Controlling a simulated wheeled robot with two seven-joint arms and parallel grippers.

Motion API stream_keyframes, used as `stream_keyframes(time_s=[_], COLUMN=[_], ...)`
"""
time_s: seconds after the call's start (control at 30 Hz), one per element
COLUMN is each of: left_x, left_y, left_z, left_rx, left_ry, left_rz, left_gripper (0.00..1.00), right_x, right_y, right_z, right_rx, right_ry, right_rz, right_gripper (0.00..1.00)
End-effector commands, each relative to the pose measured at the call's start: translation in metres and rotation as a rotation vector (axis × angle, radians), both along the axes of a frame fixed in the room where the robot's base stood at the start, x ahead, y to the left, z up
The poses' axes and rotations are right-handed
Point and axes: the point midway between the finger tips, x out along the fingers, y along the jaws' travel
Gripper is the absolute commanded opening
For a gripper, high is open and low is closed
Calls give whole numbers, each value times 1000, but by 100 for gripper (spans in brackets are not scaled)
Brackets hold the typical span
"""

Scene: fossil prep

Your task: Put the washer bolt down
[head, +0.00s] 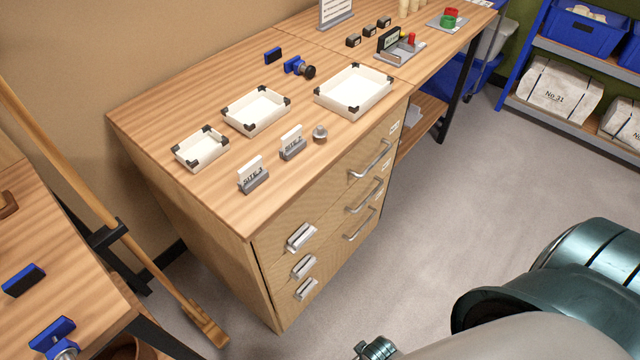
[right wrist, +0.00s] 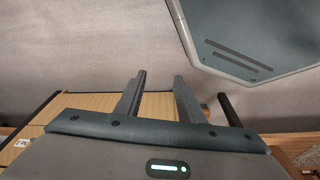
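A small grey metal piece, which looks like the washer bolt (head: 320,133), stands on the wooden drawer cabinet's top (head: 225,190) near its front edge. It is just right of a small sign in a grey holder (head: 292,143) and in front of the large white tray (head: 353,91). No gripper touches it. My right gripper (right wrist: 161,82) shows in the right wrist view with its two fingers apart and nothing between them. The washer bolt cannot be made out in that view. My left gripper is in neither view.
Two smaller white trays (head: 256,110) (head: 201,148) and another sign (head: 253,175) stand on the cabinet top. Blue-and-black items (head: 299,67) lie at the back. Drawer handles (head: 370,160) stick out in front. A broom (head: 130,235) leans at left. The floor at right is clear.

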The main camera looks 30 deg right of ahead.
Motion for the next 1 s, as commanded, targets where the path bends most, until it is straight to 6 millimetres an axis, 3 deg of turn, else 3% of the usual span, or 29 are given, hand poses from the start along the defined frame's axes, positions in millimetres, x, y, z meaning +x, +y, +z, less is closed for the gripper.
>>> stream_keyframes(time_s=[0.03,0.2,0.4,0.53,0.7,1.0], left_x=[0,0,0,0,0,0], left_y=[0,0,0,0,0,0], left_z=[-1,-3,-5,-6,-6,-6], left_rx=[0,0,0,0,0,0], left_ry=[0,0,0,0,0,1], left_rz=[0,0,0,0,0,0], left_gripper=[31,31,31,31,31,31], right_x=[-14,-59,-116,-143,-160,-162], right_y=[-2,-9,-20,-26,-29,-30], right_z=[-21,-78,-122,-136,-143,-144], right_rx=[-3,-7,-12,-14,-15,-15], right_ry=[17,46,76,88,95,94], right_rz=[2,10,17,20,23,23], right_gripper=[35,35,35,35,35,35])
